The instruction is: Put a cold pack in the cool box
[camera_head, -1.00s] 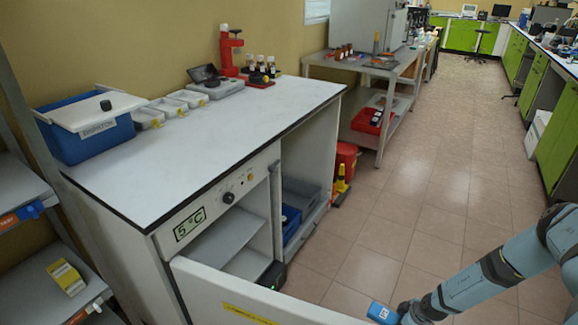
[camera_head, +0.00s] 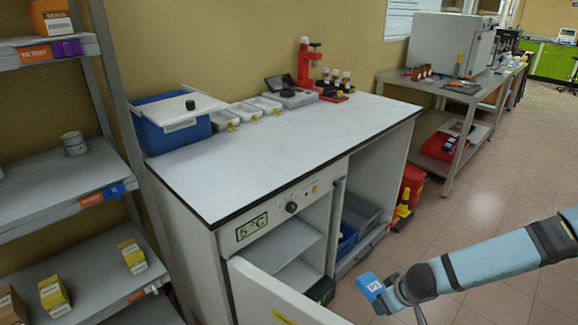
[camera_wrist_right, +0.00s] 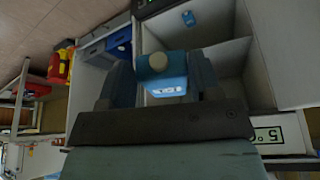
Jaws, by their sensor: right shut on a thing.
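A blue cold pack (camera_head: 368,285) with a white label is in my right gripper (camera_head: 384,293), in front of the counter at the lower right. It also shows between the two fingers in the right wrist view (camera_wrist_right: 165,88). The blue cool box (camera_head: 168,138) stands on the counter's far left end, well away from the gripper. My left gripper is not in view.
A small fridge reading 5 °C (camera_head: 251,227) under the counter has its door (camera_head: 275,296) open. Shelves (camera_head: 65,190) stand at the left. White trays (camera_head: 243,112) and a red stand (camera_head: 304,62) are along the counter's back. The counter's middle is clear.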

